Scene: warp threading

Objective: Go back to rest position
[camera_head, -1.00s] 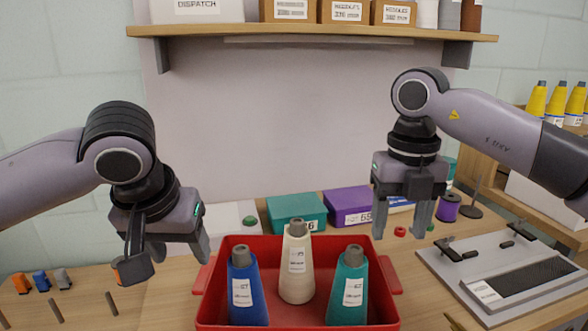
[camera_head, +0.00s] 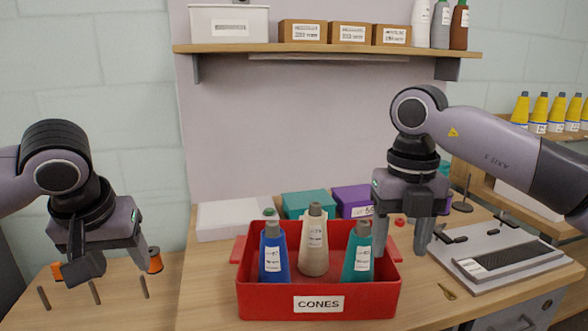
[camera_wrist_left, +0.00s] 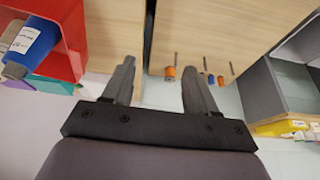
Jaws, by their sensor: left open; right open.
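My left gripper (camera_head: 112,266) is open and empty at the left, above the small wooden table. Its open fingers also show in the left wrist view (camera_wrist_left: 158,74). My right gripper (camera_head: 402,245) is open and empty, fingers pointing down, close to the right end of the red bin (camera_head: 262,304). The bin holds a blue cone (camera_head: 273,255), a cream cone (camera_head: 314,244) and a teal cone (camera_head: 356,257), all upright. An orange spool (camera_head: 154,260) shows beside a finger of my left gripper, apart from its grasp.
Several thin pegs (camera_head: 95,292) stand on the left table. A metal plate with a dark comb (camera_head: 515,259) lies at the right. Teal (camera_head: 307,204) and purple boxes stand behind the bin. A shelf (camera_head: 330,48) hangs above. The air between the arms is free.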

